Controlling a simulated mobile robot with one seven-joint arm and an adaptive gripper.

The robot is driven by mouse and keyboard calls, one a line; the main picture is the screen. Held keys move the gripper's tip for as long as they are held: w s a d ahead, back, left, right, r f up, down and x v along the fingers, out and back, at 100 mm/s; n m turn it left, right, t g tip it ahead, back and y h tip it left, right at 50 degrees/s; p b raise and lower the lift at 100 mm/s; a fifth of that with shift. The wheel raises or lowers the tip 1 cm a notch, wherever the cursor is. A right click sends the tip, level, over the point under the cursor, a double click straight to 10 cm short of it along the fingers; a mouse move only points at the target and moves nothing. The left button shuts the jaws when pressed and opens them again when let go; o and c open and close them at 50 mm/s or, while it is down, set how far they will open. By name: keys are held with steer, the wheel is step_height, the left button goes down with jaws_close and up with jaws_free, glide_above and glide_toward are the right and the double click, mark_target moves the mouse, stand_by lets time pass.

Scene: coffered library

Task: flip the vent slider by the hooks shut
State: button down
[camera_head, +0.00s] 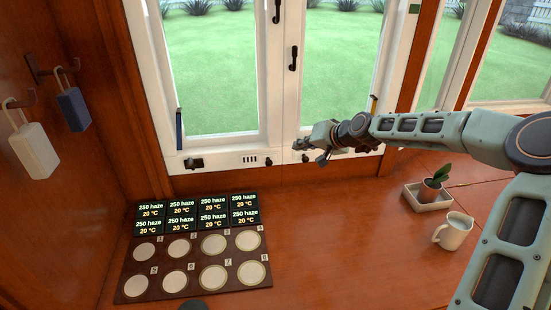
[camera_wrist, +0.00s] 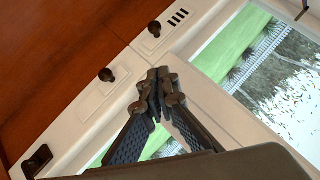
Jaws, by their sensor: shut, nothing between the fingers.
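The vent slider by the hooks is on the left window's bottom rail. Its black knob (camera_head: 268,163) sits right of a row of dark open slots (camera_head: 250,160). In the wrist view the same knob (camera_wrist: 154,29) and slots (camera_wrist: 178,18) show at the top. Two hooks (camera_head: 68,70) are on the wooden wall at left, holding a blue tag (camera_head: 73,110) and a pale tag (camera_head: 35,150). My gripper (camera_head: 302,145) is shut and empty, right of the knob and apart from it; its fingertips (camera_wrist: 158,88) also show in the wrist view.
A second vent knob (camera_wrist: 106,75) sits on the right window's rail, with no dark slots visible beside it. A panel of displays and round pads (camera_head: 195,262) lies below the left window. A plant tray (camera_head: 428,203) and a mug (camera_head: 453,232) stand at right.

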steer(key=b, duration=0.3)
glide_toward(268, 161)
steer(key=w+a+f, duration=0.2)
steer(key=w+f, duration=0.2)
steer(key=w, duration=0.1)
steer(key=shift+w+r, duration=0.1)
steer(key=shift+r, duration=0.05)
steer(key=a, duration=0.3)
steer(key=s+a, duration=0.1)
steer(key=a, duration=0.3)
steer(key=shift+s+b, duration=0.2)
steer(key=shift+b, duration=0.1)
